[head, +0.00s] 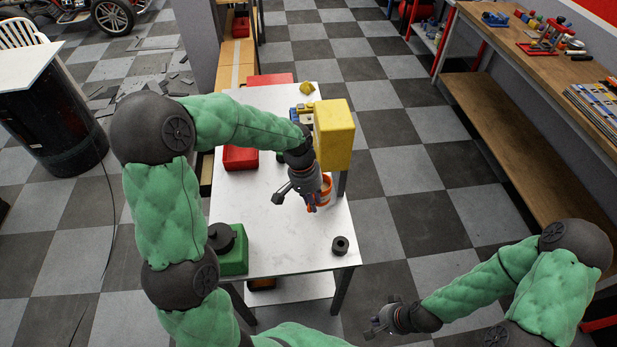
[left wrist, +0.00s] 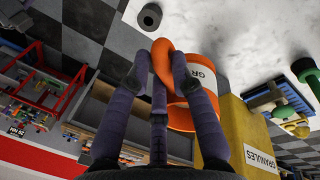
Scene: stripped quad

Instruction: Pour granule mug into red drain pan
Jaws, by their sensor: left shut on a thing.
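The granule mug (head: 326,183) is orange with a white label band, near the right edge of the white table. In the left wrist view the mug (left wrist: 181,117) shows part of its lettering and its orange handle. My left gripper (head: 311,207) is shut on the mug's handle, one finger on each side. I cannot tell whether the mug touches the table. A red pan (head: 240,158) lies on the table to the left, partly hidden by my left arm. Another red piece (head: 270,80) shows at the table's far end. My right gripper (head: 383,318) is empty and apart from the table, its fingers spread.
A yellow granules container (head: 333,135) stands just behind the mug. A black ring (head: 340,246) lies at the table's (head: 285,235) near right corner, and a green box with a black top (head: 232,258) at the near left. A workbench (head: 530,45) runs along the right.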

